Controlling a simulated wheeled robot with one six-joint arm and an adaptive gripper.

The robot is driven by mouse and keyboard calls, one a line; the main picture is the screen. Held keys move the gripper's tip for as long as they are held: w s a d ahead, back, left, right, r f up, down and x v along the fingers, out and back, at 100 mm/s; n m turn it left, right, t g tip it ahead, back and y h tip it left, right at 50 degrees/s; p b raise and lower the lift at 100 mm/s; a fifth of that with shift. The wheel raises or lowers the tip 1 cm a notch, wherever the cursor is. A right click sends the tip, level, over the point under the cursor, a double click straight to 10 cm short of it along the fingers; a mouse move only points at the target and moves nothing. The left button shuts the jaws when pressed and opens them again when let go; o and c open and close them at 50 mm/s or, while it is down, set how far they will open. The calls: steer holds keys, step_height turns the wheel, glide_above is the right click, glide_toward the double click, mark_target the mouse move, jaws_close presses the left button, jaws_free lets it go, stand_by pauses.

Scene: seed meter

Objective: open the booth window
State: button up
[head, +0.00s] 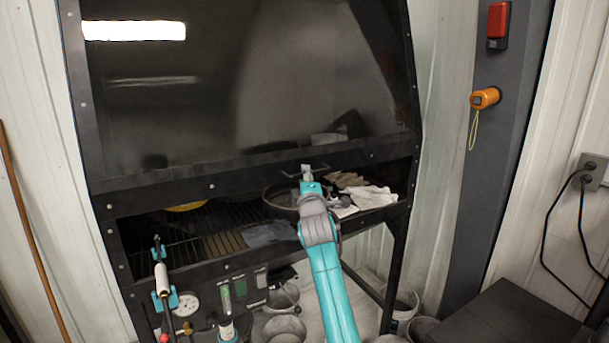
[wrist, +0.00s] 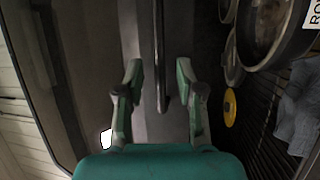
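The booth window (head: 250,90) is a large dark glass pane in a black frame, with its lower rail (head: 230,178) just above an open gap into the booth. A thin bar handle (head: 318,168) sits at the lower rail near the middle. My gripper (head: 307,172) is at this handle, with my teal arm reaching up from below and partly hiding it. In the wrist view the handle (wrist: 158,50) runs between the two spread fingers of my gripper (wrist: 159,75). Gaps show on both sides of the bar, and neither finger visibly touches it.
Inside the booth, a round pan (head: 280,200), a yellow disc (head: 187,206) and pale rags (head: 365,195) lie on a grate. A gauge (head: 186,304) is on the front left. Buckets (head: 284,328) stand below. A dark cabinet (head: 500,315) is at right.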

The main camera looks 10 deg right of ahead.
steer(key=shift+x, duration=1.2)
jaws_close()
